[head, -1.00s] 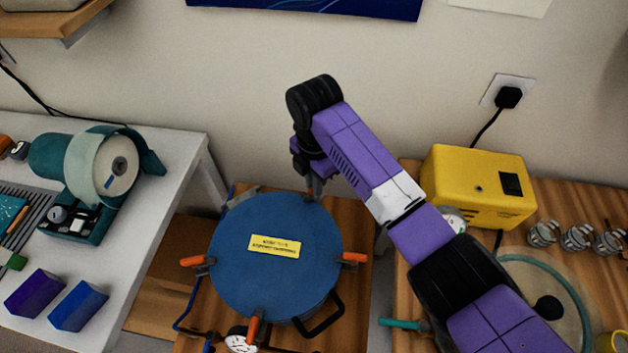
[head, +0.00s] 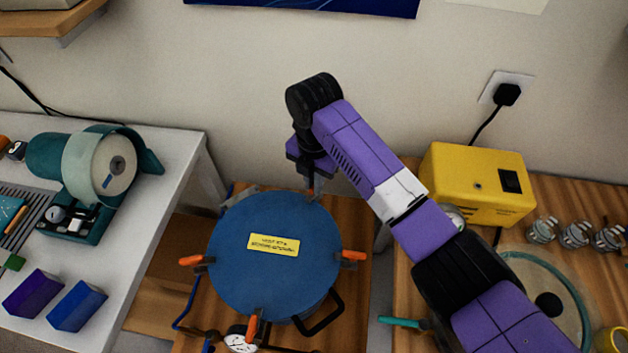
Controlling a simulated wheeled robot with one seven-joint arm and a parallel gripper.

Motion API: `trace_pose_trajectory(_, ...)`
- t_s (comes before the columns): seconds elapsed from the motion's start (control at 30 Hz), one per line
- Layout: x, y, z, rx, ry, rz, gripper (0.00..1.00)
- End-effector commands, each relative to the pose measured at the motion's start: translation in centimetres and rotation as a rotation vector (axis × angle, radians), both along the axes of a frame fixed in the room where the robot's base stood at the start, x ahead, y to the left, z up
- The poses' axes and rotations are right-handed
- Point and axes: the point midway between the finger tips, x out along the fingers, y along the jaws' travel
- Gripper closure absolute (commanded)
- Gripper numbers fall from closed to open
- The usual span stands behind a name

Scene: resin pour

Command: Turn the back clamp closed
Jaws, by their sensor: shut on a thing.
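A round pot with a blue lid (head: 275,275) and a yellow label stands on a wooden surface. Orange-handled clamps sit at its left (head: 191,260), right (head: 352,255) and front (head: 252,328) rim. The back clamp (head: 310,191) shows only as a small orange-red bit at the back rim. My gripper (head: 312,190) points down over that rim and is shut on the back clamp. The fingers and wrist hide most of this clamp, so its exact angle cannot be told.
A yellow box (head: 475,187) stands on the right table, with several small clear-sided jars (head: 575,234) beside it. A round clear lid (head: 515,262) lies in front. A teal grinder-like machine (head: 90,165) and two blocks (head: 77,306) are on the left white table.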

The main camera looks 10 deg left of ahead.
Motion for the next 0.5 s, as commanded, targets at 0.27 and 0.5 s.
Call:
trace_pose_trajectory(0.27, -0.02, 0.08, 0.08, 0.001, 0.000, 0.002, 0.67)
trace_pose_trajectory(0.5, -0.01, 0.04, 0.04, 0.000, 0.000, 0.000, 0.67)
